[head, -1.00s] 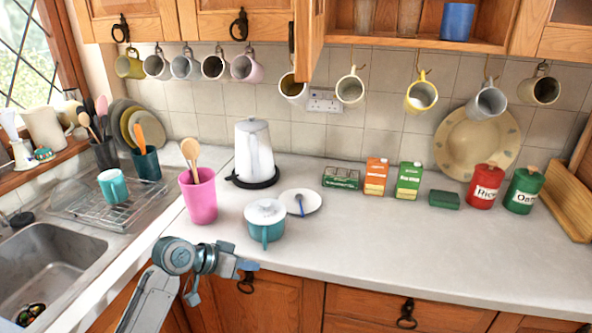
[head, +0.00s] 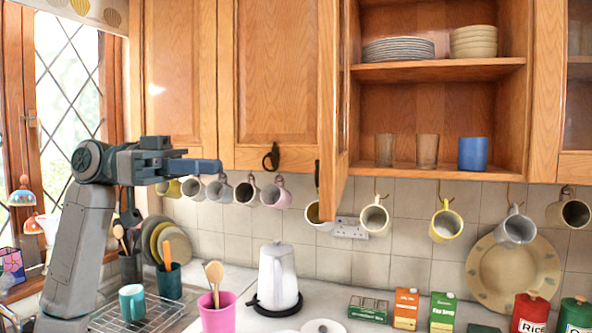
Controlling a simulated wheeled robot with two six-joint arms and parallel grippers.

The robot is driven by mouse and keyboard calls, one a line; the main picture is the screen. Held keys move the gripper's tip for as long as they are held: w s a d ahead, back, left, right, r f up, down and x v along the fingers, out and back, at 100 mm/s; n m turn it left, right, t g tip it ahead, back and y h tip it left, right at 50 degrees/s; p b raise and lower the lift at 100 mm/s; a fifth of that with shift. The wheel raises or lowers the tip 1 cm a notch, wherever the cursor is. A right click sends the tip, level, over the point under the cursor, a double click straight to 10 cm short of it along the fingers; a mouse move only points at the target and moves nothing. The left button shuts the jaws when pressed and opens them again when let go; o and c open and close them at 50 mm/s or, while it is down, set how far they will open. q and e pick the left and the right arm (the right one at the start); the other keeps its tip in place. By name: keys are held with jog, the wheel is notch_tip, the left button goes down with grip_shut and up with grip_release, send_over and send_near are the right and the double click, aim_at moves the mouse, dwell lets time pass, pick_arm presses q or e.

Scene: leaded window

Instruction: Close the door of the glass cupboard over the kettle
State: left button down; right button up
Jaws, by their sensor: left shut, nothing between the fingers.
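The open cupboard (head: 440,115) holds stacked plates, bowls, two clear glasses and a blue cup. Its wooden door (head: 340,120) stands open at the left side of the opening, sticking out towards me and seen nearly edge-on. A dark handle (head: 317,174) shows near the door's lower edge. The white kettle (head: 278,276) stands on the worktop below, a little left of the door. My left gripper (head: 218,166) is shut and empty, in front of the closed cupboards left of the open door and apart from it. My right gripper is out of view.
Several mugs hang from hooks under the cupboards, including a yellow-rimmed mug (head: 446,222) and a white mug (head: 375,217). A pink pot (head: 217,314) with wooden spoons stands left of the kettle. A window (head: 68,85) is at the far left.

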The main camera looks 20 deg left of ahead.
pick_arm(q)
jog(key=w+d+p, duration=0.1)
jog(key=d+p, duration=0.6)
jog(key=d, duration=0.7)
jog(key=shift+w, duration=0.2)
